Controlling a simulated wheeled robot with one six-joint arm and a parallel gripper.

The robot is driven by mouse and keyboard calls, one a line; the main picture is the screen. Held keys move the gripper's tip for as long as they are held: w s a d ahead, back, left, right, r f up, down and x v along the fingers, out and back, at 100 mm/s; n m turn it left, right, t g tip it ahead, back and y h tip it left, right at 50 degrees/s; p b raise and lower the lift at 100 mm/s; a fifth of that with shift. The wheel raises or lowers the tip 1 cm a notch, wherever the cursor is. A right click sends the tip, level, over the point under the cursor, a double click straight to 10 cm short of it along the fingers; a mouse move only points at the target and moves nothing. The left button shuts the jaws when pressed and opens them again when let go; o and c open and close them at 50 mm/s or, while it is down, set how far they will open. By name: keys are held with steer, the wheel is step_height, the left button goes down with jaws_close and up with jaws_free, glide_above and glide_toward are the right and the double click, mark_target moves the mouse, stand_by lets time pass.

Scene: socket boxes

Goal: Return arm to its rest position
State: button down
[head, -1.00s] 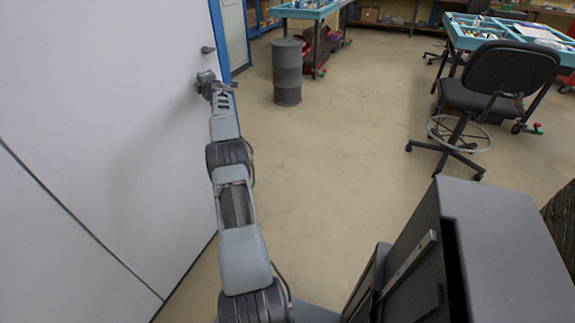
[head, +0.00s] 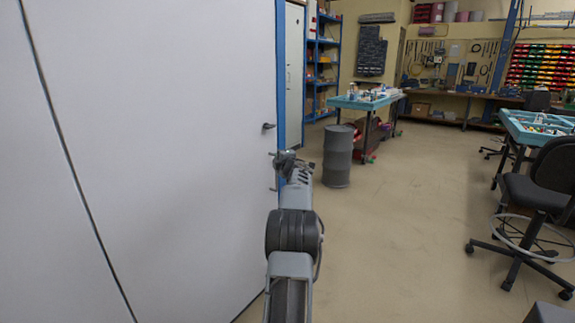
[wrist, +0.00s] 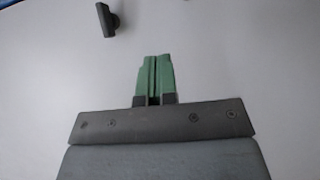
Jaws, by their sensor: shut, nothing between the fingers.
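My gripper (head: 280,170) is at the end of my extended arm, in the lower middle of the head view, in front of the white door (head: 160,130). In the wrist view my gripper (wrist: 155,62) shows two green fingers side by side, shut and with nothing between them. The pale door surface (wrist: 240,60) fills the background there. The door handle (head: 268,126) is above and left of my gripper in the head view. It also shows dark at the upper left of the wrist view (wrist: 108,19). My gripper is apart from the handle.
A grey barrel (head: 338,155) stands right of my arm. Behind it is a blue-topped table (head: 365,101). A black swivel chair (head: 545,190) and another blue table (head: 530,127) are at the right. The floor (head: 400,230) between is clear.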

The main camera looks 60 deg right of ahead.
steer(key=shift+s+a, duration=0.2)
steer(key=shift+s, duration=1.55)
steer(key=s+d+f+m+g+h, duration=0.2)
steer(key=s+f+m+g, duration=0.45)
steer(key=f+m, duration=0.25)
steer(key=w+a+m+g+y+p, duration=0.2)
steer(key=a+m+g+y+p, duration=0.3)
steer(key=a, duration=1.1)
steer(key=s+a+r+m+g+y+p, duration=0.15)
steer(key=a+p, duration=0.25)
steer(key=a, duration=0.9)
steer(key=s+a+r+y+p, duration=0.1)
steer(key=a+r+y+p, duration=0.2)
steer(key=a, duration=1.1)
steer(key=s+a+r+n+y+p, duration=0.1)
steer(key=s+a+r+n+p, duration=0.1)
steer(key=a, duration=0.8)
steer(key=s+a+r+n+t+y+p, duration=0.1)
steer(key=s+a+r+n+p, duration=0.1)
steer(key=s+a+r+p, duration=0.2)
steer(key=a+r+p, duration=0.2)
steer(key=a+r, duration=0.2)
steer(key=a, duration=0.1)
steer(key=shift+a+r+t+y, duration=0.3)
steer(key=shift+a+r+y, duration=0.05)
steer(key=shift+a+r, duration=0.05)
